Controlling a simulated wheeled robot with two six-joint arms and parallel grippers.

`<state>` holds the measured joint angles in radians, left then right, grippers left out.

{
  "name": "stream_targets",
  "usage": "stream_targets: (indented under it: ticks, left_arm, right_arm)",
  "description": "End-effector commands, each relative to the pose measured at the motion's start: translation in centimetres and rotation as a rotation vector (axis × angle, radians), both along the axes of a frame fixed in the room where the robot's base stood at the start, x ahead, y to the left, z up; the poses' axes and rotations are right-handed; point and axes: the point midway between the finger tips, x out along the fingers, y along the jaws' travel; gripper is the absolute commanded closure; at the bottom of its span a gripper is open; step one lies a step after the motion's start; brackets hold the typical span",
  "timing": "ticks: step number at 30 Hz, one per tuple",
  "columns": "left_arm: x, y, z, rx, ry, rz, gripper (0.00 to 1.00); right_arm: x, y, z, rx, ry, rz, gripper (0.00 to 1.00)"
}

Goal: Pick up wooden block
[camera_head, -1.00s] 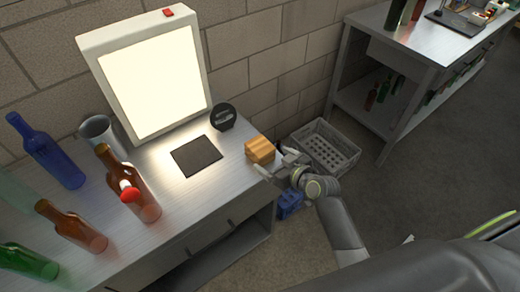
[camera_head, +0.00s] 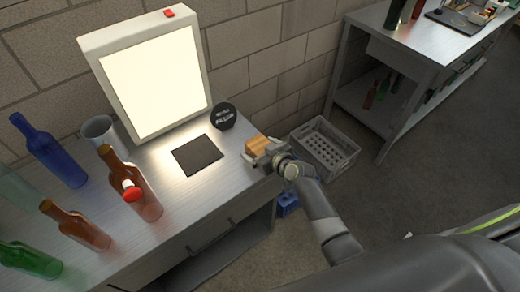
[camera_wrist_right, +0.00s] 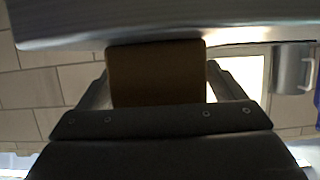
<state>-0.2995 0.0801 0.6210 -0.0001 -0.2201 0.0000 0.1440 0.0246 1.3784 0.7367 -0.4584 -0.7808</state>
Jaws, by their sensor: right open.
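The wooden block (camera_head: 256,145) sits at the right end of the metal workbench, near its edge. My right gripper (camera_head: 262,156) is open at the block and partly covers it in the head view. In the right wrist view the block (camera_wrist_right: 157,74) fills the middle, with one finger to its left and the other to its right. I cannot tell whether either finger touches it. My left gripper is not in view.
A black round object (camera_head: 223,116) and a dark square mat (camera_head: 197,155) are left of the block. A lit panel (camera_head: 153,80) stands behind. Several bottles (camera_head: 133,185) stand at the left. A grey crate (camera_head: 325,146) is on the floor beyond the bench end.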

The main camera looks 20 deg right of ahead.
Motion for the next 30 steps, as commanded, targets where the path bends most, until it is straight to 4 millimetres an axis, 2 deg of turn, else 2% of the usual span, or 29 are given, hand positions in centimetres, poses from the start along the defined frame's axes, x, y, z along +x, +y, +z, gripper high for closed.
stream_targets:
  ticks: [7, 8, 18, 20, 26, 30]
  left_arm:
    - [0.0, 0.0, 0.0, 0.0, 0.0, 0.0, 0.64]
    - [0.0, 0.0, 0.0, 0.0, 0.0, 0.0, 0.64]
    - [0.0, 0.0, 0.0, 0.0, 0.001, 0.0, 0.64]
    - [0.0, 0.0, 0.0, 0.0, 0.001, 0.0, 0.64]
    - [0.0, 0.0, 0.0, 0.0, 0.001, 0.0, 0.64]
    - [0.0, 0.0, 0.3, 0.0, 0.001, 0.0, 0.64]
  right_arm:
    - [0.1, 0.0, 0.0, 0.0, 0.0, 0.0, 0.11]
    - [0.1, 0.0, 0.0, -0.001, 0.0, 0.0, 0.14]
    - [0.1, 0.0, 0.0, -0.001, 0.0, 0.0, 0.58]
    - [0.1, 0.0, 0.0, -0.001, -0.001, 0.0, 0.64]
    - [0.1, 0.0, 0.1, -0.001, -0.001, 0.0, 0.64]
    - [0.1, 0.1, 1.2, -0.001, -0.004, 0.002, 0.64]
